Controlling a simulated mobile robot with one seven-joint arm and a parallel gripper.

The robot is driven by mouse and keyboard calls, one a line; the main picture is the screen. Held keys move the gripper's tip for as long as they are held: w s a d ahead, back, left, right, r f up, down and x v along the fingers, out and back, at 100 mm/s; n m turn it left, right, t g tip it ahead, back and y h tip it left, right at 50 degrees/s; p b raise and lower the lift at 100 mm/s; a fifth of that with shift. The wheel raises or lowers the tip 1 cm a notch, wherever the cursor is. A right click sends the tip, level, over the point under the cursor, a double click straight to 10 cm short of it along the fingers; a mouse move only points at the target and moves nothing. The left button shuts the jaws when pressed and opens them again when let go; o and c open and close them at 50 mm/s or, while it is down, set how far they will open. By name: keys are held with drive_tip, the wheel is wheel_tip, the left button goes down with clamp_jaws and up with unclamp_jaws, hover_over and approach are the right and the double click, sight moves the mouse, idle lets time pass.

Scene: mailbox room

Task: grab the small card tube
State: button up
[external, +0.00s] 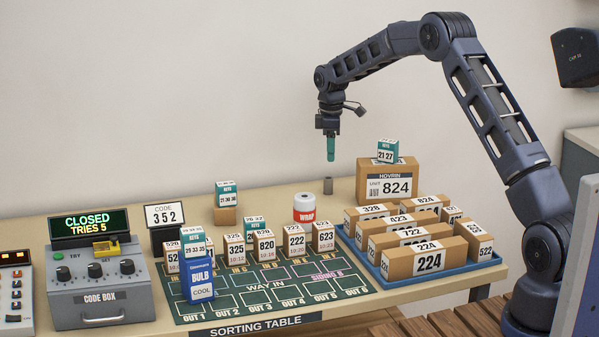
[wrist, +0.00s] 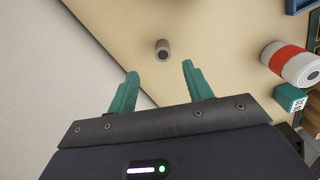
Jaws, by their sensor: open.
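The small card tube (external: 328,186) is a short grey-brown cylinder standing upright near the back of the table, right of the red and white WRAP roll. In the wrist view the tube (wrist: 162,50) shows from above, with a dark hole in its top. It lies beyond and between the two teal fingertips. My gripper (external: 331,150) points down above the tube, clear of it. In the wrist view my gripper (wrist: 160,75) is open, with nothing between its fingers.
The WRAP roll (external: 304,208) stands close by on the left. The HOVRIN carton (external: 388,184), with a teal KEYS box (external: 388,151) on top, stands to the right. A blue tray (external: 390,281) of parcels is in front. Bare tabletop surrounds the tube.

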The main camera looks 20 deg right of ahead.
sight(328, 178)
wheel_tip(328, 178, down, 5)
drive_tip(key=shift+s+a+f, duration=0.1)
drive_tip(key=shift+a+f, duration=0.05)
drive_tip(key=shift+f, duration=1.2)
drive_tip(key=shift+a+f, duration=0.15)
drive_tip(key=shift+f, duration=1.2)
drive_tip(key=c, duration=1.1)
